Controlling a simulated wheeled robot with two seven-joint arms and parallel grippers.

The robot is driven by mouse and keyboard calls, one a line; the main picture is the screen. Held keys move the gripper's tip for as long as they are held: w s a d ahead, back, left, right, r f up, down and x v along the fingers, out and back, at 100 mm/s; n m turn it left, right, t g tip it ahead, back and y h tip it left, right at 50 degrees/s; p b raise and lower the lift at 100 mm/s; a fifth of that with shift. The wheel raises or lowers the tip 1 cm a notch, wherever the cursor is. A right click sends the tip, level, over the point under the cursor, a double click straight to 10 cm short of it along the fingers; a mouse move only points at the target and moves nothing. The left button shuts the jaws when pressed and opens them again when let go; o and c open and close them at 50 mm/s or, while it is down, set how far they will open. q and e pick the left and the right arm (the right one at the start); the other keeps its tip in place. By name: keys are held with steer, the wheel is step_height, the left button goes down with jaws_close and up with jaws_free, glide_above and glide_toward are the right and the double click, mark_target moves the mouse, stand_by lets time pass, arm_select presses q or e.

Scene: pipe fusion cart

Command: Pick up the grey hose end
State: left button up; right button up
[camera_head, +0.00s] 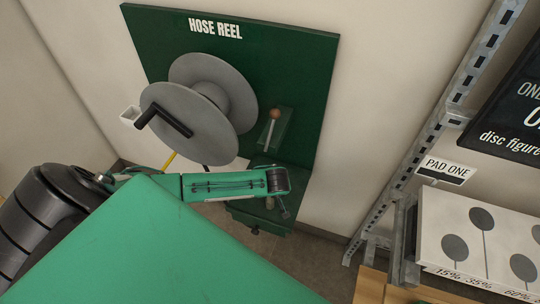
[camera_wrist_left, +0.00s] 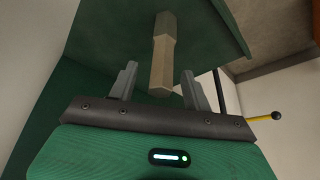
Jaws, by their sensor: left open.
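A grey-beige faceted piece, which looks like the grey hose end (camera_wrist_left: 162,52), hangs below a green shelf (camera_wrist_left: 215,30) in the left wrist view. My left gripper (camera_wrist_left: 158,72) is open, with one finger on each side of the piece in that view. I cannot tell whether the piece is fully between the fingers or a little beyond them; no contact shows. In the head view my left gripper (camera_head: 278,206) is beside the green bracket (camera_head: 262,220) under the hose reel board, and the hose end cannot be made out clearly. My right gripper is out of view.
The grey hose reel (camera_head: 205,105) with its black crank handle is on the green board (camera_head: 300,65). A lever with a brown knob (camera_head: 275,114) is above my gripper. A metal rack (camera_head: 405,160) stands right.

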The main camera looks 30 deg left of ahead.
arm_select(q)
steer(key=shift+w+a+f, duration=0.1)
steer(key=shift+a+f, duration=0.05)
steer(key=shift+f, duration=0.3)
jaws_close()
